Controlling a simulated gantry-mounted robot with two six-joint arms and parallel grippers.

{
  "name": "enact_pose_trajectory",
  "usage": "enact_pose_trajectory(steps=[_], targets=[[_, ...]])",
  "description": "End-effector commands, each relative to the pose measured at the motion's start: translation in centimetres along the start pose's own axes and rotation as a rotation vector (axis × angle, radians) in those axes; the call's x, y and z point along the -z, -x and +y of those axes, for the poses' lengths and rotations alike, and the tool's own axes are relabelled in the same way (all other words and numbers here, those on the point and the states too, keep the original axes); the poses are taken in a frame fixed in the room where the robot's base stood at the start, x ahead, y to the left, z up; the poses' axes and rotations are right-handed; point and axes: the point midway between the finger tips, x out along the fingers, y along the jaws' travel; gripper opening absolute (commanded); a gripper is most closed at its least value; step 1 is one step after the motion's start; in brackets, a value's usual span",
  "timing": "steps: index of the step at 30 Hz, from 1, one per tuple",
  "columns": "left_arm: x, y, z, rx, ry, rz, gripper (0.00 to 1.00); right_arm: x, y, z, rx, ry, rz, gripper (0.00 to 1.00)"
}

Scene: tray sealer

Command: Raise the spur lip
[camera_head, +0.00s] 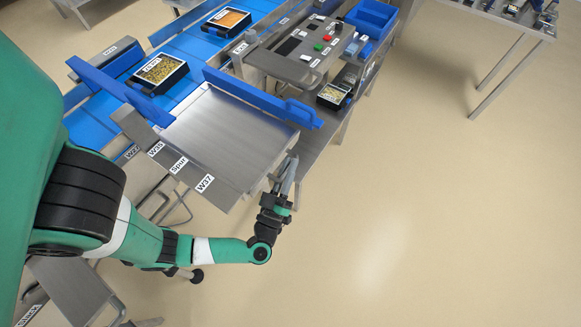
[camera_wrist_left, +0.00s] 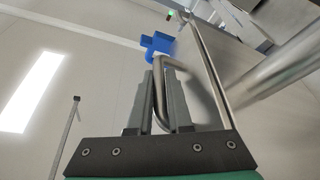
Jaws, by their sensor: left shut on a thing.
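The spur (camera_head: 215,135) is a flat steel plate beside the blue conveyor, with a label strip reading "Spur" and "W37" along its near edge. At its right-hand end is a steel edge with a bent bar handle (camera_wrist_left: 161,85), seen best in the left wrist view. My left gripper (camera_head: 287,178) is at that end, its fingers pointing up in the head view. In the left wrist view the left gripper (camera_wrist_left: 163,98) has its two grey fingers either side of the handle bar, shut on it. The fingers partly hide the handle. My right gripper is not in view.
Blue guide rails (camera_head: 245,92) border the spur. Filled black trays (camera_head: 158,74) sit on the blue conveyor (camera_head: 190,45). A control panel (camera_head: 305,45) with red and green buttons stands behind. Open floor (camera_head: 430,220) lies to the right.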

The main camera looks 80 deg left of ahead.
Motion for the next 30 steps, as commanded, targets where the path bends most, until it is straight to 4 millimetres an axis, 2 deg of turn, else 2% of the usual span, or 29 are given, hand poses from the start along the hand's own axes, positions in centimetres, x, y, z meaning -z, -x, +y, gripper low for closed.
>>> enact_pose_trajectory(steps=[9, 23, 24, 26, 30], targets=[[0.72, -0.29, -0.04, 0.043, 0.109, 0.002, 0.00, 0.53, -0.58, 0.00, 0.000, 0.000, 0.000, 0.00], [0.78, -0.30, -0.12, 0.050, 0.125, 0.002, 0.00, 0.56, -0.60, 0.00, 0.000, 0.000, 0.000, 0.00], [0.78, -0.31, -0.12, 0.050, 0.125, 0.002, 0.19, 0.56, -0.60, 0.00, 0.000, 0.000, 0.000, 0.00], [0.78, -0.30, -0.12, 0.050, 0.125, 0.002, 0.29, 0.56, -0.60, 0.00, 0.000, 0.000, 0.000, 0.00], [0.74, -0.29, -0.14, 0.050, 0.124, 0.001, 0.29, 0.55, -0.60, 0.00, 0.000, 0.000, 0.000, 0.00]])
